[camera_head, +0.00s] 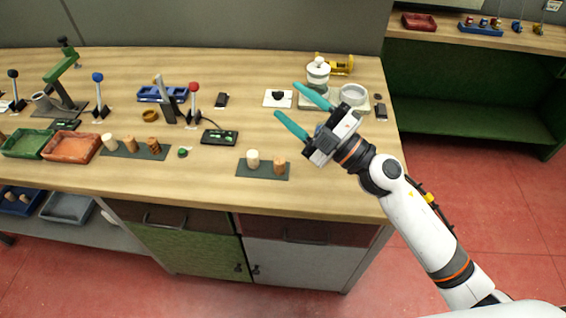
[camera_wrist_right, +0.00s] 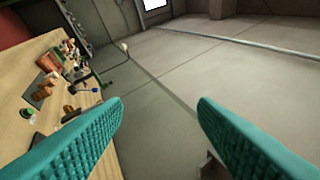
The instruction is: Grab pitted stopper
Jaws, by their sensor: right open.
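Several cork stoppers stand on dark mats on the wooden bench. On the near right mat (camera_head: 263,176) stand a pale stopper (camera_head: 253,159) and a browner stopper (camera_head: 279,166). On the left mat (camera_head: 135,154) stand a pale stopper (camera_head: 109,142), a brown stopper (camera_head: 130,144) and another brown stopper (camera_head: 154,146). Pits cannot be made out at this size. My right gripper (camera_head: 291,106) is open and empty above the right part of the bench, beyond the near right mat. Its teal fingers also show in the right wrist view (camera_wrist_right: 160,125). My left gripper is out of view.
A green tray (camera_head: 25,143) and an orange tray (camera_head: 72,147) stand at the left. A black device (camera_head: 219,137) lies behind the mats. A red-knobbed stand (camera_head: 194,100) rises mid-bench. A scale-like device (camera_head: 320,96) and white dish (camera_head: 353,95) stand behind my right gripper.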

